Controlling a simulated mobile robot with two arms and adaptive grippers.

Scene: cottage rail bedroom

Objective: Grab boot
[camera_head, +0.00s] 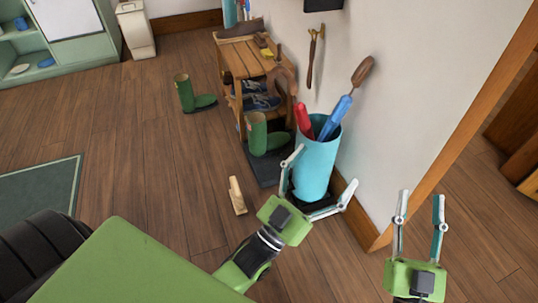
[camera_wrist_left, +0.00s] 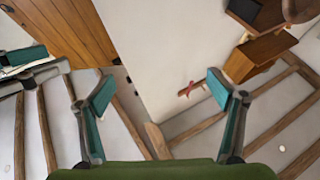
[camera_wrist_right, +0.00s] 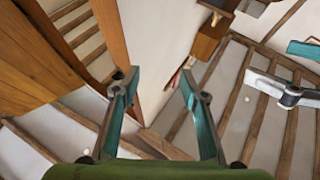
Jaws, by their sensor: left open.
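One green boot (camera_head: 193,94) with a dark sole stands upright on the floor left of the wooden shoe rack. A second green boot (camera_head: 260,135) stands upright on a dark tray at the rack's near end. My left gripper (camera_head: 325,168) is open and empty, its fingers spread wide in front of the teal bin, right of and nearer than the second boot. My right gripper (camera_head: 421,198) is open and empty, farther right near the wall corner. Both wrist views show empty spread fingers against walls and ceiling beams, with no boot.
A teal bin (camera_head: 314,170) holding umbrellas stands beside the second boot, close to my left gripper. The shoe rack (camera_head: 243,60) holds shoes. A small wooden object (camera_head: 237,195) lies on the floor. Floor left of the boots is clear up to a green rug (camera_head: 40,190).

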